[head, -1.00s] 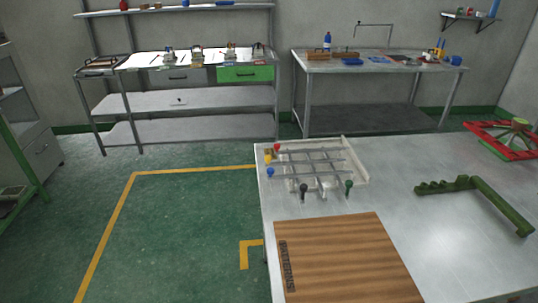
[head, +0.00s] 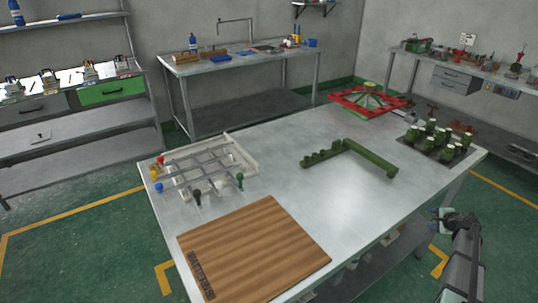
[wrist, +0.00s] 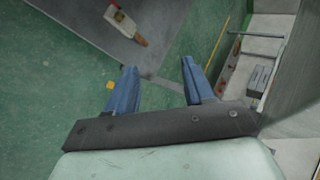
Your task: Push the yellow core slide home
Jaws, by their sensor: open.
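The core slide fixture is a pale frame (head: 238,148) with crossing grey bars at the left end of the metal table. The yellow core slide has a yellow knob (head: 154,173) at the frame's left edge, between a red knob (head: 160,159) and a blue knob (head: 158,187). How far its rod is in is too small to tell. My gripper (wrist: 157,72) is open in the wrist view, its two blue fingers apart with nothing between them. In the head view my arm is at the lower right, beyond the table's right side, far from the fixture.
A black knob (head: 197,196) and a green knob (head: 240,181) stick out at the fixture's front. A wooden board (head: 250,250) lies in front. A green angled bracket (head: 350,150), a red frame (head: 340,98) and several green parts on a dark plate (head: 408,141) occupy the table's right half.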

